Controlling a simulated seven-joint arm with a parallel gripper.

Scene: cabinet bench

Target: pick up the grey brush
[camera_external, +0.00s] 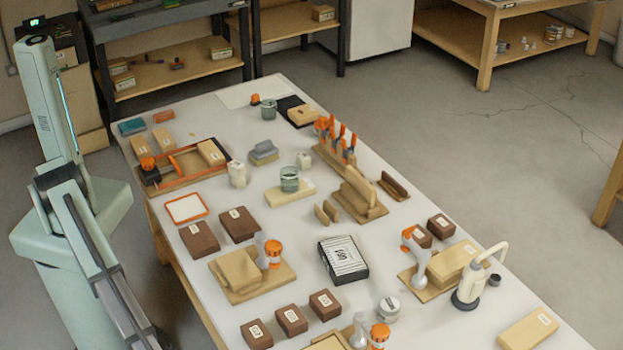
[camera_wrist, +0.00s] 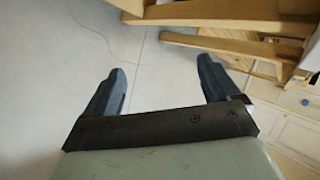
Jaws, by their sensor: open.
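A grey, block-shaped thing (camera_external: 263,149), which may be the grey brush, sits near the middle of the long table (camera_external: 330,215) in the external view. It is too small there to make out bristles. My gripper (camera_wrist: 163,84) shows in the wrist view with its two dark fingers wide apart and nothing between them. It points at bare floor and wooden furniture, and no brush shows in that view. In the external view my arm stands at the left of the table, and my gripper is out of sight.
A white cup (camera_external: 237,174) and a glass jar (camera_external: 289,179) stand near the grey thing. An upright rack of orange-handled tools (camera_external: 336,140) is to its right. A tray with orange edging (camera_external: 183,166) lies to its left. Dark boxes and wooden blocks crowd the near table.

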